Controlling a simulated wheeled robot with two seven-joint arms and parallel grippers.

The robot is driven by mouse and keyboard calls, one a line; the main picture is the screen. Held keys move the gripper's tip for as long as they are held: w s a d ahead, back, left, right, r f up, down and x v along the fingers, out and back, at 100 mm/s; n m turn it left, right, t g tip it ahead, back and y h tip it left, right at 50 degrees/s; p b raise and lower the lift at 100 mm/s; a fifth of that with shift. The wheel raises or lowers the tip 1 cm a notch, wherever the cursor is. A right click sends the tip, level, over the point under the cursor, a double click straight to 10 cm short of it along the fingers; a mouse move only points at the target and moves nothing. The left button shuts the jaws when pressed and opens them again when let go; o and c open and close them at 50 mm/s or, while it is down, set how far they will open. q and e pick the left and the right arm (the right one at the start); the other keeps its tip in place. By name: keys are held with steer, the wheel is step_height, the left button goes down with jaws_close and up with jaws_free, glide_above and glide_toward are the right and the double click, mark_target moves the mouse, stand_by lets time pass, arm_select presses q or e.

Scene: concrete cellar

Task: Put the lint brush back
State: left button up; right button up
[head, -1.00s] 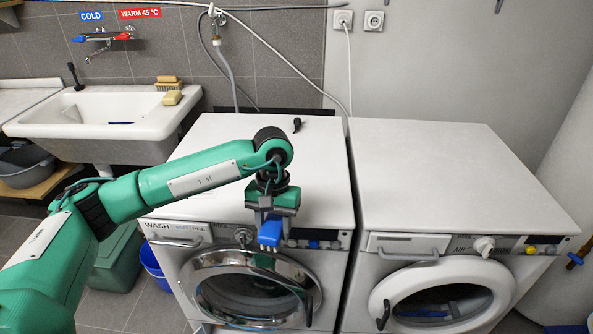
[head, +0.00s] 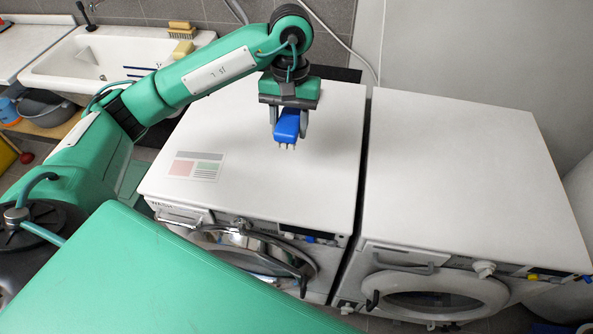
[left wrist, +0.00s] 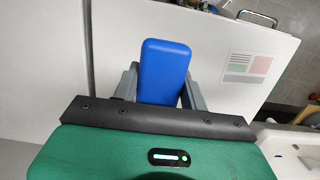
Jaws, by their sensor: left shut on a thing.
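My left gripper (head: 289,122) is shut on the blue lint brush (head: 288,124), one finger on each side of it. The brush points down and toward the front, with pale tips at its lower end. It is over the white top of the left washing machine (head: 240,150), right of its middle. I cannot tell whether its tips touch the top. In the left wrist view the smooth blue body of the brush (left wrist: 164,72) stands between the grey fingers. My right gripper is not in view.
A printed card with red and green fields (head: 194,166) lies on the left machine's top, front left. The right machine's top (head: 450,160) is bare. A narrow gap separates the machines.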

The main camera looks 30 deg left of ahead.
arm_select(q)
steer(key=p, duration=0.3)
glide_above(290, 190)
steer(key=f, duration=1.5)
steer(key=shift+w+a+f, duration=0.1)
steer(key=shift+w+f, duration=0.25)
steer(key=shift+f, duration=0.05)
step_height(290, 190, down, 4)
steer(key=shift+r+p, duration=0.15)
steer(key=shift+p, duration=0.15)
steer(key=shift+f, duration=0.25)
steer(key=o, duration=0.4)
steer(key=shift+b, duration=0.3)
steer(key=o, duration=0.5)
